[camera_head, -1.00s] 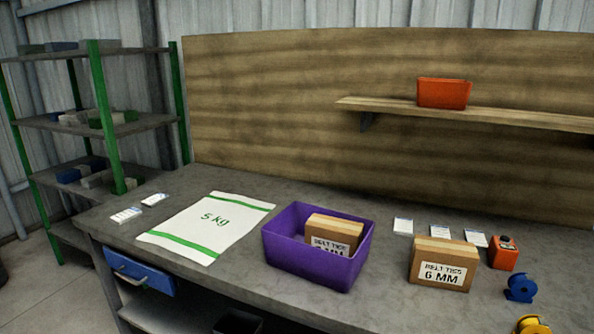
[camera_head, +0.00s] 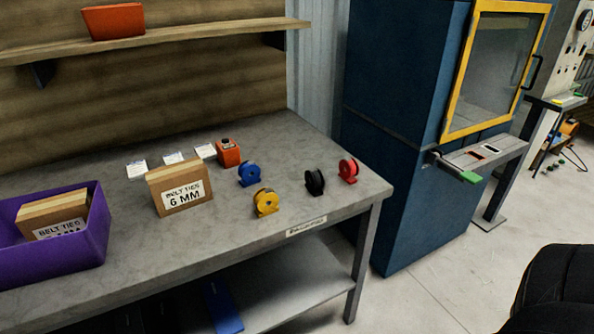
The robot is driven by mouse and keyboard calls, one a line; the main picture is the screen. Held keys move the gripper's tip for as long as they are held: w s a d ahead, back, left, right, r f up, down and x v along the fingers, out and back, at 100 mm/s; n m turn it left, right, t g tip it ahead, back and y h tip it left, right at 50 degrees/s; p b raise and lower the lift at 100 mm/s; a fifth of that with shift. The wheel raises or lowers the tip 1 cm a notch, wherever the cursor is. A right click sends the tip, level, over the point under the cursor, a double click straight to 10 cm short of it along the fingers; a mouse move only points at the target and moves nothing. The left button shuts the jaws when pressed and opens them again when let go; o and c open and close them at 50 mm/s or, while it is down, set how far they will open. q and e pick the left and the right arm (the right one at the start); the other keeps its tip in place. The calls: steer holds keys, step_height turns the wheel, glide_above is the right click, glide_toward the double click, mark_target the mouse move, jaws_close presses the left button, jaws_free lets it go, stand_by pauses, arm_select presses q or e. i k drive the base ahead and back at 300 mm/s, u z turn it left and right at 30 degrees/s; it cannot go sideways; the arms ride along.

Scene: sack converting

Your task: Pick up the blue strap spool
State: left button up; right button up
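The blue strap spool (camera_head: 249,174) stands on the grey workbench (camera_head: 225,247), behind the yellow spool (camera_head: 266,203) and just in front of a small orange box (camera_head: 229,153). A black spool (camera_head: 315,182) and a red spool (camera_head: 348,171) stand to its right, near the bench's right end. Nothing touches the blue spool that I can see. Neither of my grippers shows in the view.
A cardboard box marked 6 MM (camera_head: 180,188) stands left of the spools. A purple bin (camera_head: 88,252) holding another box is at far left. A blue machine with a yellow-framed door (camera_head: 447,118) stands beyond the bench's right end. Open floor (camera_head: 430,285) lies right.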

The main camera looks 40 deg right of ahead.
mark_target(250, 173)
steer(key=z, duration=0.25)
steer(key=k, duration=0.3)
steer(key=z, duration=0.55)
steer(key=i, duration=0.4)
steer(key=z, duration=1.65)
steer(key=i, duration=1.05)
steer(key=u, duration=2.15)
